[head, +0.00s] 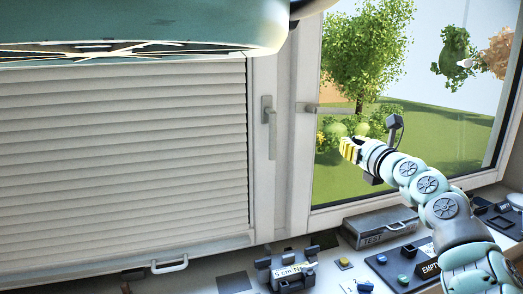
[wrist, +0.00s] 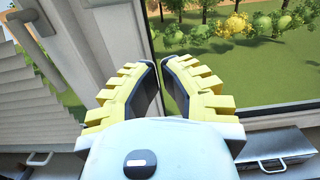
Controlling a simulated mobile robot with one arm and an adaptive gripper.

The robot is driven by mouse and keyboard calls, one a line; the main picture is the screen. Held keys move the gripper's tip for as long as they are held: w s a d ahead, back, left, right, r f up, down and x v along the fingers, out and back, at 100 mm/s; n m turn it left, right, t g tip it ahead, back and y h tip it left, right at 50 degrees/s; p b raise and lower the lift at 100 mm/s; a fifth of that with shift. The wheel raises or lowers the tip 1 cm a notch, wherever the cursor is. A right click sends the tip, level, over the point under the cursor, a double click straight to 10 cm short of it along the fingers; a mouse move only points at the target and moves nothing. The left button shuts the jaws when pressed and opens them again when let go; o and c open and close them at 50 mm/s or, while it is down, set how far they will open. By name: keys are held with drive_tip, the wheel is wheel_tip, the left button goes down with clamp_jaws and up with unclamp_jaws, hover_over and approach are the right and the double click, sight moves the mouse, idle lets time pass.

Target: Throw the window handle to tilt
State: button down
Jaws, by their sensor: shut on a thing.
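The right sash has a grey window handle (head: 328,109) that lies level, its grip pointing right across the glass. The left sash has another handle (head: 271,132) that hangs straight down; part of it shows at the top left of the wrist view (wrist: 38,14). My gripper (head: 349,150), with yellow ribbed fingers, is below the level handle in the head view, apart from it in the picture. In the wrist view its fingertips (wrist: 160,76) are close together with a narrow dark gap. I cannot make out what is between them. The level handle is not seen in the wrist view.
A closed blind (head: 120,150) covers the left sash. Below the window is a worktop with a grey TEST case (head: 381,228), a small block fixture (head: 290,274) and a dark panel of buttons (head: 402,268). A teal rounded object (head: 140,28) covers the top left.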

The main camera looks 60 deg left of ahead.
drive_tip(key=shift+v, duration=2.6)
